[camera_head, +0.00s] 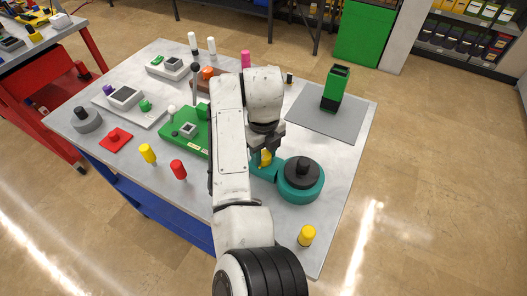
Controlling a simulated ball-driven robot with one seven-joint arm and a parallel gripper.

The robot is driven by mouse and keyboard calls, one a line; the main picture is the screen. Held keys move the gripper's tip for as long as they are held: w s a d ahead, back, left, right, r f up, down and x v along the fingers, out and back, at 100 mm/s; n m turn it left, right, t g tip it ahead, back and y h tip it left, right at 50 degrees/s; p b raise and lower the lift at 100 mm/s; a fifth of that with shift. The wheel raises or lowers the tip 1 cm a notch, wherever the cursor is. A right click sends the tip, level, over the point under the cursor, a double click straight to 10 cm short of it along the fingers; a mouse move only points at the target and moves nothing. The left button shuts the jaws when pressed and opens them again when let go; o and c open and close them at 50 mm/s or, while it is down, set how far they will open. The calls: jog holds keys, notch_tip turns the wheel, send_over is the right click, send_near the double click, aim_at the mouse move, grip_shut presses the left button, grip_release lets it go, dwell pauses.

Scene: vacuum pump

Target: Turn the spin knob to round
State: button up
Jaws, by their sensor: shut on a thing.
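A teal device (296,194) stands near the right front of the table, with a dark grey round top and a black knob (303,167) on it. A yellow part (266,159) shows at the device's left end, mostly hidden by my gripper. My gripper (264,150) points down at this yellow part and is shut on it. Which of these parts is the spin knob cannot be told for sure, and the fingertips are partly hidden. My arm covers the middle of the table.
A green device (188,129) with levers lies left of my arm. Red (178,169) and yellow (147,153) handled pieces stand at the left front, and another yellow piece (307,235) at the front corner. A green and black box (335,88) stands on a grey mat (315,122) at right.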

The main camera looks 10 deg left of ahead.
aim_at(264, 154)
dwell(0.4)
jog(key=o, duration=1.1)
jog(key=shift+c, duration=0.2)
notch_tip(264, 154, up, 11)
jog(key=b, duration=0.1)
jog(key=shift+b, duration=0.4)
jog(key=shift+f, duration=0.2)
